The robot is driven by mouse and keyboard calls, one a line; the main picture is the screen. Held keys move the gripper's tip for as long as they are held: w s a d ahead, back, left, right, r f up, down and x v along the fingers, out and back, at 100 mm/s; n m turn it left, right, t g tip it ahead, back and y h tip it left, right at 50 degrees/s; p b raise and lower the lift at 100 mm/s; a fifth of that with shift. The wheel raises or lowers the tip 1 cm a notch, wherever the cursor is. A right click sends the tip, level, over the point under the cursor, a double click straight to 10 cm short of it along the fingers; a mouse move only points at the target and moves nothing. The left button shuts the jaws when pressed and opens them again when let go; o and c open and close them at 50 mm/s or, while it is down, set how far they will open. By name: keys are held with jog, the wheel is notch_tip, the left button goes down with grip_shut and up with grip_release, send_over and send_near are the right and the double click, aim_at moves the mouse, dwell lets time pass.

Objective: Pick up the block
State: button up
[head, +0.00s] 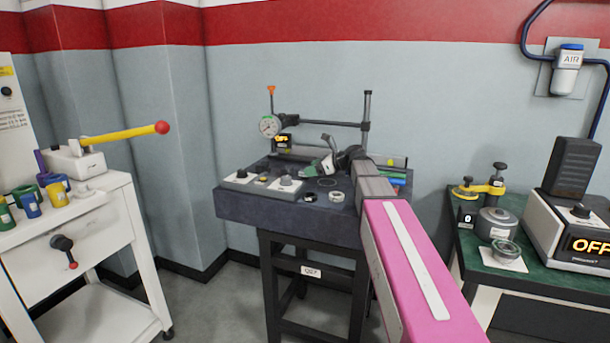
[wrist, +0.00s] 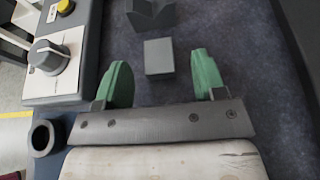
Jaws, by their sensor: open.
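A small plain grey block (wrist: 158,56) lies on the dark table top (wrist: 235,60) in the wrist view. My gripper (wrist: 162,66) is open, with one green finger on each side of the picture and the block seen ahead, between and slightly beyond them. Nothing is held. The height of the fingers above the block is hard to tell. In the head view my gripper (head: 319,166) shows its green fingers over the middle of the dark table (head: 232,204). I cannot make out the block there.
A grey V-shaped piece (wrist: 151,14) lies just beyond the block. A grey control box with a knob (wrist: 48,56) stands at left, near a dark ring (wrist: 44,137). A dial gauge stand (head: 269,126) rises behind. The table right of the block is mostly clear.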

jog(key=x, duration=0.3)
jog(key=shift+a+f, duration=0.15)
jog(key=c, duration=1.1)
